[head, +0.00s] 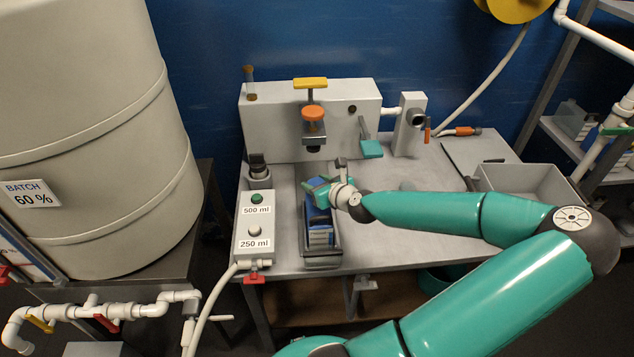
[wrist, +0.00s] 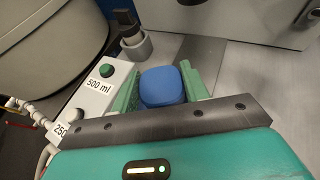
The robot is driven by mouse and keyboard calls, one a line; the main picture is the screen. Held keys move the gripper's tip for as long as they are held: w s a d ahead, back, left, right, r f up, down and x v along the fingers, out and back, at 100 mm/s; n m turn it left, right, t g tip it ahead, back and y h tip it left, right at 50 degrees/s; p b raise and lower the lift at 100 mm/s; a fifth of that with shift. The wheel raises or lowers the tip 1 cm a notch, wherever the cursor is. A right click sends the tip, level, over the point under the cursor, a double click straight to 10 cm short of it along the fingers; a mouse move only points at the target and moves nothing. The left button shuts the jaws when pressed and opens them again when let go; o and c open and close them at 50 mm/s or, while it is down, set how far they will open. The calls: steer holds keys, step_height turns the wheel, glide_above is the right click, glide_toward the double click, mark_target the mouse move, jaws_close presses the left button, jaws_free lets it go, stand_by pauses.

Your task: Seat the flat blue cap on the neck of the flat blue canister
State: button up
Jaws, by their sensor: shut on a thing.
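My gripper (head: 318,191) is over the narrow grey tray on the bench. In the wrist view its green fingers (wrist: 162,90) are shut on a smooth, rounded blue piece, which looks like the flat blue cap (wrist: 162,86). In the head view, a blue body with pale marks, which looks like the flat blue canister (head: 320,232), stands in the tray below my gripper. Its neck is hidden, and I cannot tell whether cap and canister touch.
A control box (head: 255,235) with 500 ml and 250 ml buttons stands just left of the tray. A grey machine (head: 275,125) with an orange-capped spout (head: 313,125) is behind. A grey bin (head: 535,190) is at the right.

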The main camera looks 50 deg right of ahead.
steer(key=o, duration=1)
steer(key=shift+r, duration=3.5)
